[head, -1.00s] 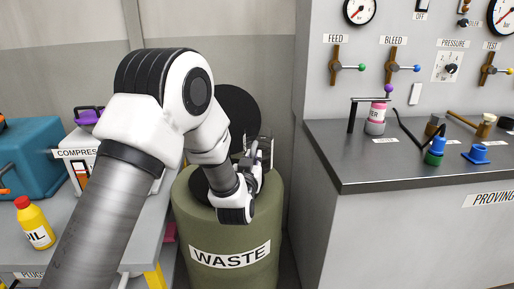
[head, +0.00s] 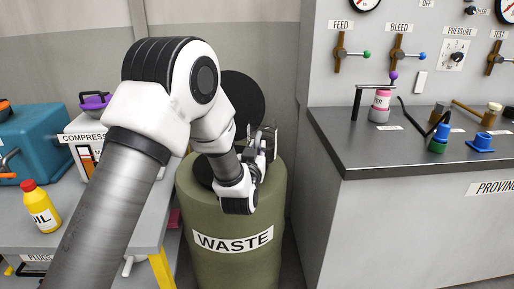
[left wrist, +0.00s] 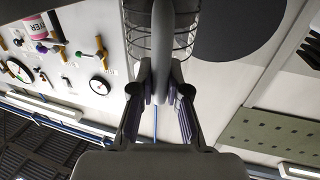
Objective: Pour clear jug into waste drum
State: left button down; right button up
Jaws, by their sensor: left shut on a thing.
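The olive-green waste drum (head: 232,262), with a white WASTE label, stands in the middle of the head view, its black round lid (head: 243,97) raised behind it. My left gripper (head: 266,140) is over the right part of the drum's top. In the left wrist view my left gripper (left wrist: 163,98) is shut on the grey handle of the clear jug (left wrist: 185,38), a see-through body with dark ring lines. In the head view the jug is mostly hidden behind my wrist and fingers, so its tilt and contents cannot be told. My right gripper is not in view.
A grey bench (head: 360,150) stands right of the drum with a pink-labelled bottle (head: 380,107) and blue fittings. The wall above has gauges and valves. A left table holds a yellow oil bottle (head: 41,209) and a compressor (head: 80,150).

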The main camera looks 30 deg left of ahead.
pick_arm(q)
jog(key=shift+f+b, duration=1.05)
jog(key=shift+f, duration=0.45)
jog(key=shift+s+a+r+n+b, duration=0.15)
jog(key=shift+a+n+b, duration=0.4)
jog(key=shift+n, duration=1.1)
jog(key=shift+s+a+f+n+b, duration=0.15)
jog(key=shift+a+n+b, duration=0.4)
jog(key=shift+n, duration=1.15)
jog(key=shift+s+a+r+n+b, duration=0.2)
jog(key=shift+a+n+b, duration=0.35)
jog(key=shift+n, duration=1.1)
jog(key=shift+a+f+n, duration=0.1)
jog(key=shift+f+n, duration=0.15)
jog(key=shift+n, duration=0.15)
jog(key=shift+f+n+b, duration=0.15)
jog(key=shift+n+b, duration=0.25)
jog(key=shift+b, duration=0.1)
jog(key=shift+s+a+f+n+b, duration=0.15)
jog(key=shift+f+n+b, duration=0.15)
jog(key=shift+n+b, duration=0.25)
jog(key=shift+w+a+f+n+b, duration=0.1)
jog(key=shift+f+n+b, duration=0.15)
jog(key=shift+n+b, duration=0.3)
